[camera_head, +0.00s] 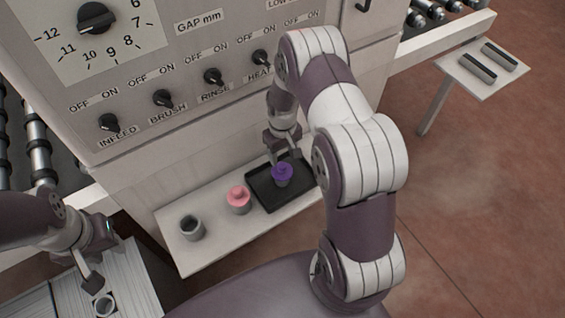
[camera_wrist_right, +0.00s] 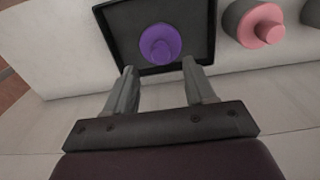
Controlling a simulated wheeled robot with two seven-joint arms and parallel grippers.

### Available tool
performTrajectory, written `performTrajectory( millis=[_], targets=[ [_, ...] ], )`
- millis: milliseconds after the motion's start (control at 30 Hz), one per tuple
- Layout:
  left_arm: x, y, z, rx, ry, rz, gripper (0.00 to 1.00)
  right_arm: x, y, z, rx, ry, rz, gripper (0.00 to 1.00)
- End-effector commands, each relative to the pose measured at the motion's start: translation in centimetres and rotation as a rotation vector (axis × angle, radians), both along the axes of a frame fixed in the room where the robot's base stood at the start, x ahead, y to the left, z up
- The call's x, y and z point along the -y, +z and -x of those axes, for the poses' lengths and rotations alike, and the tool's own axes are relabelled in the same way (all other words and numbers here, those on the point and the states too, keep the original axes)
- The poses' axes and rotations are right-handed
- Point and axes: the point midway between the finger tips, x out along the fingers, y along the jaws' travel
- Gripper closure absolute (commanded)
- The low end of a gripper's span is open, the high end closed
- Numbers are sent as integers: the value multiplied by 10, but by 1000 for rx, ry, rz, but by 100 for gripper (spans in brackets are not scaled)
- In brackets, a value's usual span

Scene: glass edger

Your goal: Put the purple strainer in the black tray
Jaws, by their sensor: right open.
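The purple strainer (camera_head: 282,172) is inside the outline of the black tray (camera_head: 262,192), toward its right side; I cannot tell if it rests on the tray floor. In the right wrist view the strainer (camera_wrist_right: 160,43) shows its round flange and knob in front of the fingers, with the tray (camera_wrist_right: 205,30) around it. My right gripper (camera_head: 284,157) is open, its fingertips (camera_wrist_right: 157,68) apart and just short of the strainer, with nothing between them. My left gripper (camera_head: 92,278) hangs at the lower left, far from the tray; its finger gap is unclear.
A pink strainer (camera_head: 238,194) sits on a grey cup left of the tray, and an open grey cup (camera_head: 191,228) stands further left on the pale shelf (camera_head: 215,255). A grey ring-shaped piece (camera_head: 104,305) is below my left gripper. The control panel (camera_head: 200,70) rises behind the shelf.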

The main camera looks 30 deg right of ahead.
Motion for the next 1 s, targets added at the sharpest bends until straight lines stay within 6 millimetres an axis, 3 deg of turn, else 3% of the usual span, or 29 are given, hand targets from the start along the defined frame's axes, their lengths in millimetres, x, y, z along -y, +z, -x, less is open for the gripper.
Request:
performTrajectory(
  millis=[100, 367, 467, 600, 700, 800, 1000],
  targets=[
    [0, -6, 0, 0, 0, 0, 62, 0, 28, -1, 5, 0, 1, 46],
    [0, -8, 0, 0, 0, 0, 62, -9, 73, 7, 10, -1, 1, 46],
    [0, -8, 0, 0, 0, 0, 62, -34, 112, 33, 42, -11, 4, 46],
    [0, -8, 0, 0, 0, 0, 62, -66, 154, 92, 91, -34, 0, 46],
    [0, -8, 0, 0, 0, 0, 62, -77, 166, 127, 114, -47, -6, 46],
    [0, -8, 0, 0, 0, 0, 62, -81, 170, 144, 121, -54, -8, 46],
    [0, -8, 0, 0, 0, 0, 62, -82, 169, 147, 119, -57, -8, 46]
  ],
)
